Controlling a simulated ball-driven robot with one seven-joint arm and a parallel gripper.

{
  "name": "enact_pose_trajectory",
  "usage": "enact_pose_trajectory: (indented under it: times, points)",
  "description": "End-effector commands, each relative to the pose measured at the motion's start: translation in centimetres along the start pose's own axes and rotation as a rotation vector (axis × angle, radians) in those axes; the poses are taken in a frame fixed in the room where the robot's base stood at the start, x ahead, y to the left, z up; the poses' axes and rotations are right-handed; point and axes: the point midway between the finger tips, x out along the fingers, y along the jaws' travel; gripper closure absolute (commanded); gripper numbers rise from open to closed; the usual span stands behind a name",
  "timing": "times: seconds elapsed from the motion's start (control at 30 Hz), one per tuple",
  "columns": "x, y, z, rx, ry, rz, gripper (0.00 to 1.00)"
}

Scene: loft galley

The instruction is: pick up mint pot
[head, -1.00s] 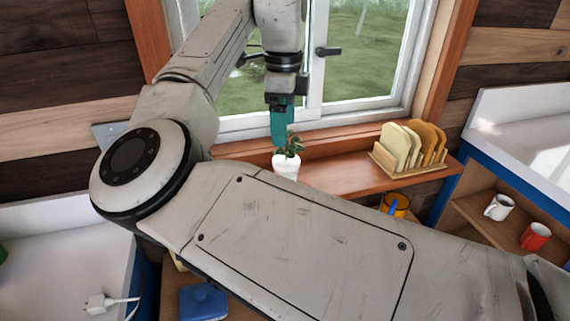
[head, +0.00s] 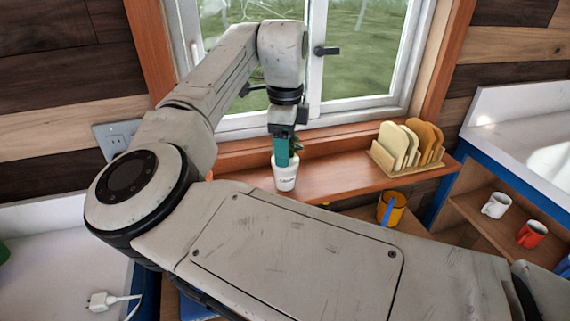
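The mint pot (head: 285,176) is a small white pot with dark lettering and green leaves. It stands upright on the wooden window sill in the head view. My gripper (head: 281,160) points down at the pot, with its teal fingers at the pot's rim and in front of part of the leaves. The fingers overlap in this view, so I cannot tell whether they are apart or closed on the pot.
A wooden rack (head: 408,160) with yellow and tan boards stands on the sill to the right. An orange mug (head: 397,212) sits below the sill. A white mug (head: 496,205) and a red mug (head: 531,234) stand on the right shelf. The sill between pot and rack is clear.

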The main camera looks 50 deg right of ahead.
Motion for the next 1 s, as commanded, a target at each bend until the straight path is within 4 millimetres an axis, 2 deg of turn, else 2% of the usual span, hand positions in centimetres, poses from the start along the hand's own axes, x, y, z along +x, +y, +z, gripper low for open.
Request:
enact_pose_trajectory:
  times: [0.07, 0.6, 1.0]
  points:
    - [-0.02, 0.0, 0.0, 0.0, 0.0, 0.0, 0.47]
    - [-0.04, -0.01, 0.01, 0.0, 0.0, 0.0, 0.98]
    - [-0.32, -0.02, 0.02, 0.0, -0.001, -0.001, 1.0]
